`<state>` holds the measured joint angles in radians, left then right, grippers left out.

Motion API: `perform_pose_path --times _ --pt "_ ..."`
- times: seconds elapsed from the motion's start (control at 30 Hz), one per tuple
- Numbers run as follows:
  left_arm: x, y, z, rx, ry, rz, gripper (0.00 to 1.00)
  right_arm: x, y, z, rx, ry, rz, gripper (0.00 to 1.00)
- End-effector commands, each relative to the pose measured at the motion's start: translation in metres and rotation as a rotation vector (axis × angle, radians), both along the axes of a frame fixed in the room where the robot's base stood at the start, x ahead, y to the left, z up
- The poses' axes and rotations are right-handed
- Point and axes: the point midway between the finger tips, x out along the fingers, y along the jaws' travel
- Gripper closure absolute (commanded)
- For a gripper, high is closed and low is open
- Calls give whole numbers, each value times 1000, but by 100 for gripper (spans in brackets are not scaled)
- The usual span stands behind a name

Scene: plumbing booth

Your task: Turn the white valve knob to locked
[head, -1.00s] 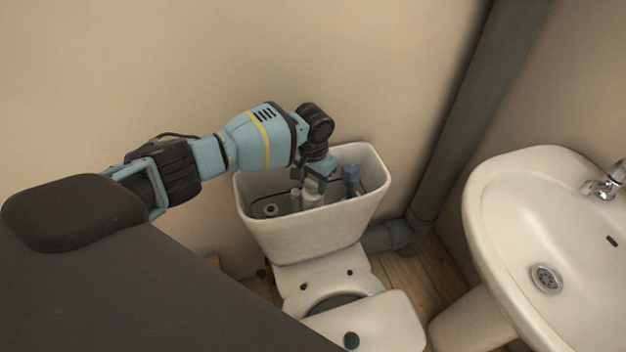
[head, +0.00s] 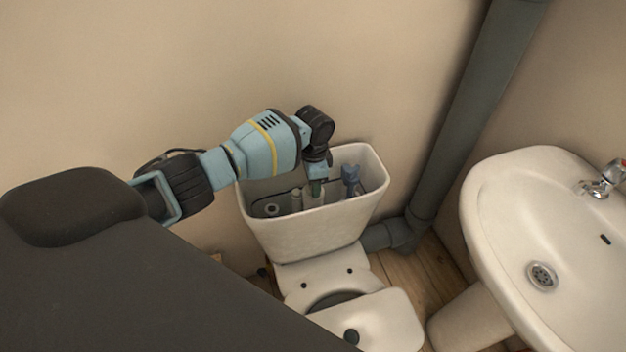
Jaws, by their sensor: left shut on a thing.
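The open toilet tank (head: 318,232) stands against the wall in the middle of the head view, with fittings inside. My left gripper (head: 316,186) points down into the tank and is shut on the top of a pale upright fitting (head: 317,198), which looks like the white valve knob. The fingers and wrist cover most of the knob, so its locked or unlocked position cannot be read. My right gripper is out of view.
A blue-grey fitting (head: 350,176) stands close to the right of the gripper inside the tank, and a thin pale post (head: 296,200) to its left. The toilet bowl (head: 335,295) is in front. A sink (head: 550,240) and a grey pipe (head: 465,130) are at right.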

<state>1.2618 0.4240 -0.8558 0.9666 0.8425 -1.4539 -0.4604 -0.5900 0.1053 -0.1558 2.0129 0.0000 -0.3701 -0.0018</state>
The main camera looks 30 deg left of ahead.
Motion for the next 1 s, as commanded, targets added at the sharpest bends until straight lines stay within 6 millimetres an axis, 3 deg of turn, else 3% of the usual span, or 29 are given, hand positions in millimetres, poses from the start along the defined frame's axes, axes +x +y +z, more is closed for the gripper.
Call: perform_pose_path --times 0.4,0.93,0.97,1.0 --pt "0 -1 0 -2 -2 -181 80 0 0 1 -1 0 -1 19" --pt "0 -1 1 -2 -3 -206 80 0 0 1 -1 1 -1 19" --pt "0 -1 1 -2 -3 -205 54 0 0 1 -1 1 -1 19" --pt "0 -1 1 -2 -3 -205 49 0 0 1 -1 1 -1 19"
